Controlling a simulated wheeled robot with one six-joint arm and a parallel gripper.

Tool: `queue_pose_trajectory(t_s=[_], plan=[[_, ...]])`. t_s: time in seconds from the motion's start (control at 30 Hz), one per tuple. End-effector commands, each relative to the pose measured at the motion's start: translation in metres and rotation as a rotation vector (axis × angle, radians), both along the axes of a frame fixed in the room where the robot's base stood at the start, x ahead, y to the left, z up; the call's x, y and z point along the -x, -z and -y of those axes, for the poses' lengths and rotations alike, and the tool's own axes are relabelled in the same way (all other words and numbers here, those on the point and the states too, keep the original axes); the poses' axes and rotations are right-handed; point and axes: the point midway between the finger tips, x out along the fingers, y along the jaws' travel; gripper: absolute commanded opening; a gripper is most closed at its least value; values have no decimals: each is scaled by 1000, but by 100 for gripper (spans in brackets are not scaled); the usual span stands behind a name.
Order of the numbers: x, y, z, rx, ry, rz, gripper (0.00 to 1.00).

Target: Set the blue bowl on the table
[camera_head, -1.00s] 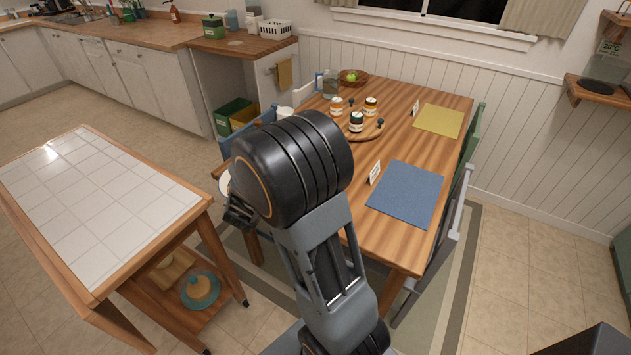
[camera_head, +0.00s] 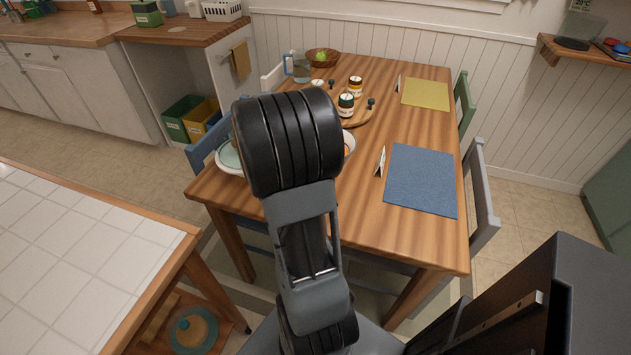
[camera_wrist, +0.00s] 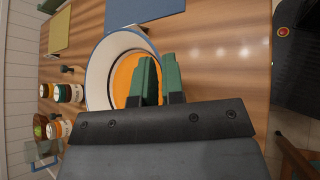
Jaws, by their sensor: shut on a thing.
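A round bowl with a dark blue rim, pale inner wall and orange bottom (camera_wrist: 98,75) shows in the wrist view. My gripper (camera_wrist: 160,62) has its green fingers shut on the near side of its rim. In the head view, a bit of this bowl (camera_head: 349,145) shows right of my arm, over the wooden table (camera_head: 300,215), left of the blue placemat. My gripper is hidden there behind my arm. I cannot tell whether the bowl touches the tabletop.
The blue placemat (camera_head: 421,180) has a card (camera_head: 380,161) at its left edge. Jars (camera_head: 346,105) stand on a round board behind. A pale teal dish (camera_head: 229,157) is at the table's left edge. The front of the table is clear. A tiled cart (camera_head: 70,245) stands at left.

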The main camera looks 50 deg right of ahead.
Motion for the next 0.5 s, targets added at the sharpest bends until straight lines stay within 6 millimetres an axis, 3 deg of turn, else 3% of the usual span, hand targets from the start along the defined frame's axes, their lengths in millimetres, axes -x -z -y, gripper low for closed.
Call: queue_pose_trajectory(t_s=[0.3,0.5], plan=[[8,47,-1,-2,55,1,0],[8,63,-1,0,54,4,0]])
